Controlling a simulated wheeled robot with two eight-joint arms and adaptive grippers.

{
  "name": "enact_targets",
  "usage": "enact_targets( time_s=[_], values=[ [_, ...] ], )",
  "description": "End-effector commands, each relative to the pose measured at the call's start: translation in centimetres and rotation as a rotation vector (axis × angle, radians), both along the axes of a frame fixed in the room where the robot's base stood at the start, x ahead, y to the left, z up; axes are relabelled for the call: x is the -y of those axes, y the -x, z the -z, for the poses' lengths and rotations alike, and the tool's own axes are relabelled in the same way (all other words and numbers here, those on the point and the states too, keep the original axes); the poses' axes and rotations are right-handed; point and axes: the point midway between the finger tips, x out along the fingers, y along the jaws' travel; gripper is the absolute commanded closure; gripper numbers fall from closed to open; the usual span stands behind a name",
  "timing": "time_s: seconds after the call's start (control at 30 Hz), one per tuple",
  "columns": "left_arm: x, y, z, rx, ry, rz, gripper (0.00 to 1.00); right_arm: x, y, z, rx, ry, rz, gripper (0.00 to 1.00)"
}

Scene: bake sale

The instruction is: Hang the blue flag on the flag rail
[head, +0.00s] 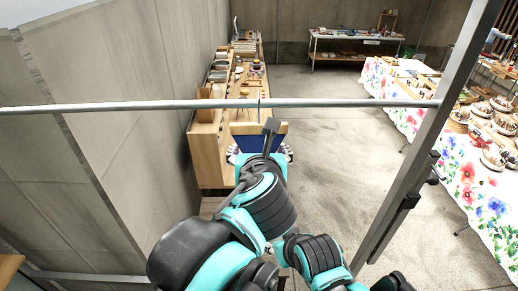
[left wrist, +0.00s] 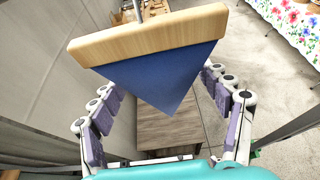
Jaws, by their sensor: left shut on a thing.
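The blue flag has a pale wooden top bar and a blue pointed cloth. It shows in the head view (head: 247,129) just below the flag rail and fills the upper middle of the left wrist view (left wrist: 160,75). A thin metal piece rises from the bar's middle. The flag rail (head: 130,106) is a grey horizontal bar across the head view. I cannot tell whether the metal piece touches the rail. My right gripper is out of view.
A grey upright post (head: 420,140) stands at the rail's right end. A wooden counter (head: 205,150) with goods lies beyond the flag, along the wall. A flowered table (head: 465,185) with baked goods is at right. The floor between is clear.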

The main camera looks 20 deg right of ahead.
Motion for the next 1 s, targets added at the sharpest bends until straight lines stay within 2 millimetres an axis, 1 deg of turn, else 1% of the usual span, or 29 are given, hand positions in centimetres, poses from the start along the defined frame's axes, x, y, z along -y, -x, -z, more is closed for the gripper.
enact_targets(
  time_s=[0.07, 0.1, 0.17, 0.2, 0.5, 0.63, 0.77, 1.0],
  values=[
    [0.0, 0.0, 0.0, 0.000, 0.000, 0.000, 0.50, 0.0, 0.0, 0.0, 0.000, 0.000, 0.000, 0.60],
    [0.0, 0.0, 0.0, 0.000, 0.000, 0.000, 0.18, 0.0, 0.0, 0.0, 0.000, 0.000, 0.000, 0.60],
    [0.0, 0.0, 0.0, 0.000, 0.000, 0.000, 0.02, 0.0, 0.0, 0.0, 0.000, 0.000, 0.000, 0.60],
    [0.0, 0.0, 0.0, 0.000, 0.000, 0.000, 0.00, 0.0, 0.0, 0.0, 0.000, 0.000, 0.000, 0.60],
    [0.0, 0.0, 0.0, 0.000, 0.000, 0.000, 0.00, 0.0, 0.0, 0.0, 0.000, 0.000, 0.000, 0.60],
    [-0.1, 0.7, -0.3, -0.001, -0.001, 0.001, 0.00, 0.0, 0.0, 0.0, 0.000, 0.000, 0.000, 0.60],
    [-0.7, 2.6, -1.1, 0.000, -0.001, 0.004, 0.00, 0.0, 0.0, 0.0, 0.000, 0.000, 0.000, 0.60],
    [-1.9, 7.3, -3.3, 0.000, -0.001, 0.006, 0.00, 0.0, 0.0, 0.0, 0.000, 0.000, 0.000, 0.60]
  ],
)
